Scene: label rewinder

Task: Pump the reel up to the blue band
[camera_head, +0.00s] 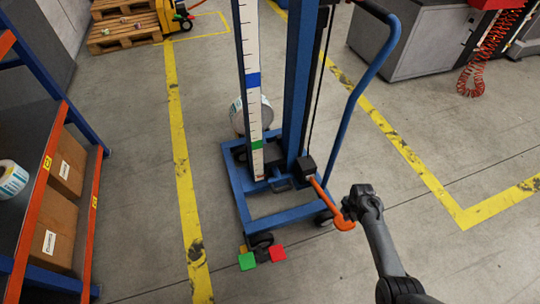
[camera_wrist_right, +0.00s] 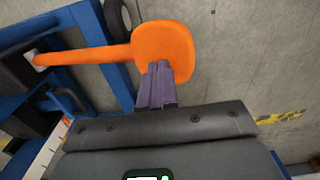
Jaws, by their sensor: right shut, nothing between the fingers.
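A blue hand lift (camera_head: 250,210) stands on the floor with a tall white scale (camera_head: 247,40) on its mast. The scale carries a blue band (camera_head: 253,80) and a lower green band (camera_head: 257,145). The white reel (camera_head: 237,118) shows partly behind the scale, between these two bands in the picture. An orange pump lever (camera_head: 326,199) slants down from a dark block at the mast's foot. My right gripper (camera_head: 352,208) is shut beside the lever's end. In the right wrist view its closed fingers (camera_wrist_right: 158,85) overlap the lever's wide orange pad (camera_wrist_right: 165,50); contact is unclear. My left gripper is not in view.
A shelf (camera_head: 50,140) with cartons and a label roll (camera_head: 12,178) stands at the left. A curved blue handle (camera_head: 365,85) rises behind the lever. Coloured tags (camera_head: 262,257) are at the lift's front wheel. Grey machines stand at the back right; floor around is mostly clear.

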